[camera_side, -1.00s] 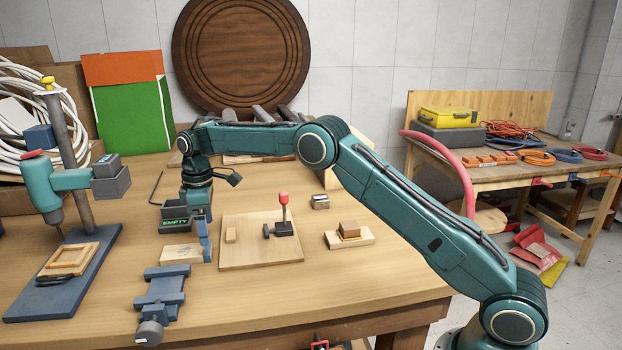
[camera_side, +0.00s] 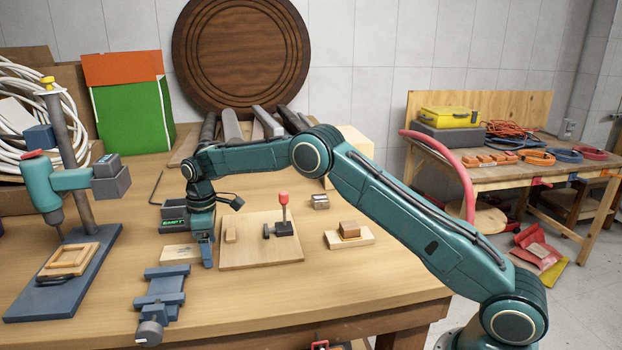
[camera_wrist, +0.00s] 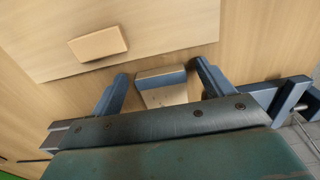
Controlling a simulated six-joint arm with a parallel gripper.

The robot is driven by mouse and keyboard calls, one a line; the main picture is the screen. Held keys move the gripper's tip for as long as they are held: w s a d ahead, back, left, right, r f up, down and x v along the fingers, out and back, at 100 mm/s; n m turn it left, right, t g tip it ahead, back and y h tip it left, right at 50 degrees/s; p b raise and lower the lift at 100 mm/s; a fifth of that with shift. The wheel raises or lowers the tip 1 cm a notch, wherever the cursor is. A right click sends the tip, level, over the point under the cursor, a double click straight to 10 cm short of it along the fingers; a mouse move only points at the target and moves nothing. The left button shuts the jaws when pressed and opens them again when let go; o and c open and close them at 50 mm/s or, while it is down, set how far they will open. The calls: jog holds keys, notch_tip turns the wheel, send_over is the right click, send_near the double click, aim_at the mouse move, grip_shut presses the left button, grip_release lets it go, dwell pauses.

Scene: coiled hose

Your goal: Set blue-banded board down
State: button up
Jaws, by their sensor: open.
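The blue-banded board (camera_side: 181,254), a short pale wooden piece, lies on the workbench between the blue vise and the plywood panel. In the wrist view its blue band (camera_wrist: 160,76) faces up between my fingers, with pale wood (camera_wrist: 165,97) below it. My gripper (camera_side: 207,258) points down at the board's right end. In the wrist view my gripper (camera_wrist: 162,80) is open, one finger on each side of the board, with visible gaps. The side view hides the band behind the fingers.
The blue vise (camera_side: 162,290) stands just in front. The plywood panel (camera_side: 255,252) to the right carries a small block (camera_side: 231,236) and a red-knobbed clamp (camera_side: 284,222). A drill press (camera_side: 70,190) stands at left. Bare bench lies front right.

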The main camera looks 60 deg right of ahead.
dwell(0.4)
jog(key=c, duration=1.2)
jog(key=shift+o, duration=0.2)
notch_tip(320, 180, up, 10)
